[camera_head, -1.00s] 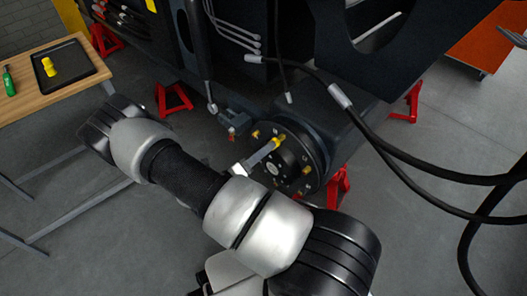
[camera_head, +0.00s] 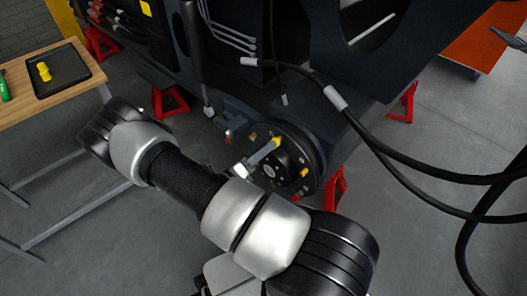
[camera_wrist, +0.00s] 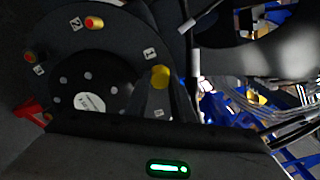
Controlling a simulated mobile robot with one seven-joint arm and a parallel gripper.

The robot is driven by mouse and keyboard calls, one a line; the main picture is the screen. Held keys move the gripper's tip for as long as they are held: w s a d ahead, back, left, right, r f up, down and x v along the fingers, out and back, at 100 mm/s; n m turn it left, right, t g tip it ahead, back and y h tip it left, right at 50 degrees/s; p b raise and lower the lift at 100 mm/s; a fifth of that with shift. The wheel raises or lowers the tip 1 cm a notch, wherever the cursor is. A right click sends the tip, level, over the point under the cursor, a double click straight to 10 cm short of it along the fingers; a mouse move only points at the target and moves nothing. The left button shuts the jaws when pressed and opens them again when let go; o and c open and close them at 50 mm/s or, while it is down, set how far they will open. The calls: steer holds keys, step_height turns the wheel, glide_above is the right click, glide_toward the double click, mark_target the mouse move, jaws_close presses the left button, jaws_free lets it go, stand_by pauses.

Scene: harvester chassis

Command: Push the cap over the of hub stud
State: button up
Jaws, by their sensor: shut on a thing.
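The dark round wheel hub (camera_head: 289,181) faces my arm in the head view. Its face (camera_wrist: 110,68) with numbered stud positions fills the upper left of the wrist view. My gripper (camera_head: 275,144) reaches the hub's upper part and is shut on a yellow cap (camera_head: 277,141). In the wrist view this cap (camera_wrist: 160,76) sits at the grey finger's tip, near the label "1". I cannot tell whether it is around a stud or just in front of one.
Black hoses (camera_head: 400,165) hang to the right of the hub. Red stands (camera_head: 335,188) support the dark chassis.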

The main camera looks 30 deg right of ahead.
steer(key=shift+x, duration=0.85)
steer(key=o, duration=0.9)
steer(key=shift+c, duration=0.2)
steer(key=shift+v, duration=2.5)
